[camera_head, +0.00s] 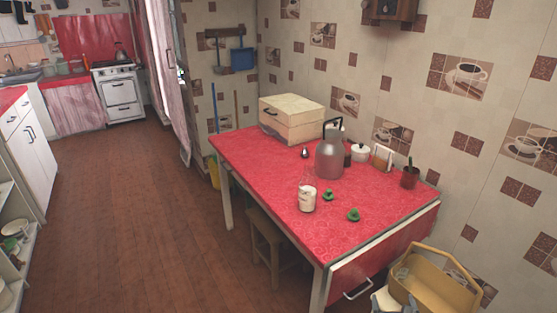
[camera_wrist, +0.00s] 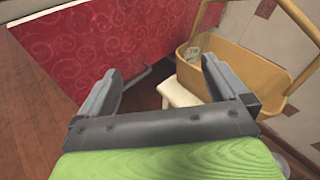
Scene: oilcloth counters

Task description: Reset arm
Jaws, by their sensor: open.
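My gripper (camera_wrist: 161,68) shows in the wrist view with its two grey fingers spread wide apart. Nothing is between the fingers. It is in front of the red side panel of the table (camera_wrist: 95,45), with a wooden basket (camera_wrist: 240,65) ahead and to the right.
The red table (camera_head: 265,195) holds a metal jug (camera_head: 329,157), a cream box (camera_head: 291,120), a white-filled glass (camera_head: 307,199) and two small green items (camera_head: 353,215). A wooden stool (camera_head: 268,245) is partly under it. The brown floor (camera_head: 130,210) to the left is clear.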

